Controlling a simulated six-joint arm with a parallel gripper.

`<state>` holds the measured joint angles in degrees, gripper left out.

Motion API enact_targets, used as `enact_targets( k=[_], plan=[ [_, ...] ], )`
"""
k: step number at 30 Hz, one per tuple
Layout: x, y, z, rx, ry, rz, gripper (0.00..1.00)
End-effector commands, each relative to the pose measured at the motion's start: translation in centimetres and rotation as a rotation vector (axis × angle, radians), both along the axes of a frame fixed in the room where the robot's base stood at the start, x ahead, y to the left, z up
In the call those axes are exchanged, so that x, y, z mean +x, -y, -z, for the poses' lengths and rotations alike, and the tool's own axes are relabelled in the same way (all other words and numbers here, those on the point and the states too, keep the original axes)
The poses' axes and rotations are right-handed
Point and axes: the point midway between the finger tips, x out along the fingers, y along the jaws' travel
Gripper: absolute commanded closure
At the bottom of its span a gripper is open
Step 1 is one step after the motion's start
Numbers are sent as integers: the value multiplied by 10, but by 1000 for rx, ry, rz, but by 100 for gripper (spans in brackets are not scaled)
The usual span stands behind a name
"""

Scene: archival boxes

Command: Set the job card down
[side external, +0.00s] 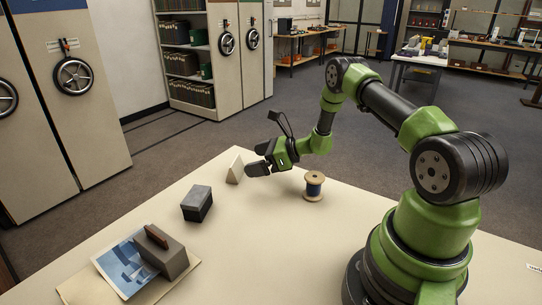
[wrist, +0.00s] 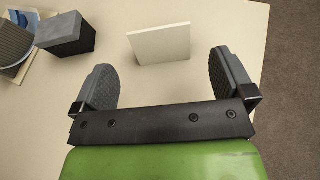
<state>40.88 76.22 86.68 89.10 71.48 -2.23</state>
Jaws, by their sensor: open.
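The job card (side external: 235,168) is a cream, tent-like card standing upright on the table near its far edge. In the wrist view the card (wrist: 160,44) shows as a pale panel just beyond the fingertips, centred between them. My gripper (side external: 261,158) is open, its two dark fingers wide apart and empty. It is just right of the card in the side view, low over the table. In the wrist view a gap shows between the card and both fingers of my gripper (wrist: 161,66).
A dark grey block (side external: 197,203) stands left of the card. Further left, a grey block with a brown handle (side external: 165,252) rests on a blue print (side external: 120,262). The table (side external: 262,245) is clear in front.

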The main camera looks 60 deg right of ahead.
Motion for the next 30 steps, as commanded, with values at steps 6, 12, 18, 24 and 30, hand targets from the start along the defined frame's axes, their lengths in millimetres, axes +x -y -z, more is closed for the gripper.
enact_targets(
  k=[6, 12, 18, 24, 30],
  plan=[
    [-29, 13, -13, 0, 0, 2, 0],
    [-32, 6, -32, -35, 10, -59, 0],
    [-29, -54, -109, -251, 54, -393, 0],
    [-64, -126, -185, -574, 115, -786, 0],
    [-125, -176, -234, -947, 196, -1110, 0]
  ],
)
